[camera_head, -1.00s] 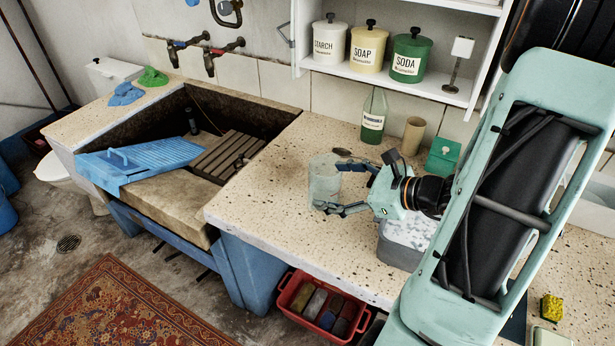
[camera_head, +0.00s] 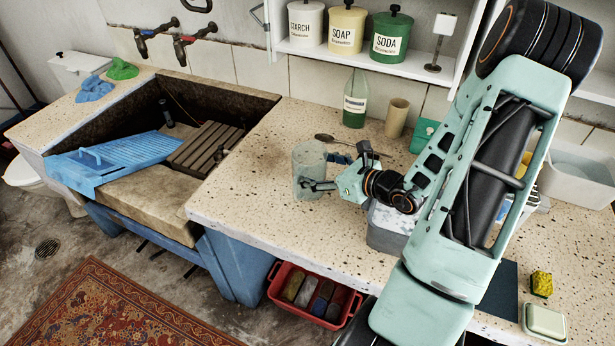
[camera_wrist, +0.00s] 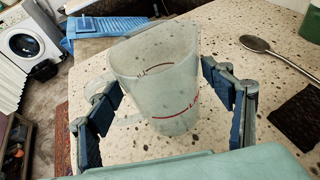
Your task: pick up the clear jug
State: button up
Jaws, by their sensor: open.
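The clear jug (camera_head: 309,160) stands upright on the speckled stone counter (camera_head: 262,198), to the right of the sink. In the wrist view the jug (camera_wrist: 165,85) fills the middle, with red marks on its side and its handle toward the left finger. My gripper (camera_head: 325,172) is open, with one finger on each side of the jug. In the wrist view the fingers (camera_wrist: 165,112) flank its wall. The right finger is close to the wall, but I cannot tell whether either one touches it.
A spoon (camera_head: 330,139) and a dark cloth (camera_wrist: 300,118) lie nearby. A grey tub (camera_head: 385,235) sits below my wrist. Bare counter lies left of the jug.

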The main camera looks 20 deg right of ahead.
jog(key=shift+x, duration=1.05)
jog(key=c, duration=1)
jog(key=shift+r, duration=0.15)
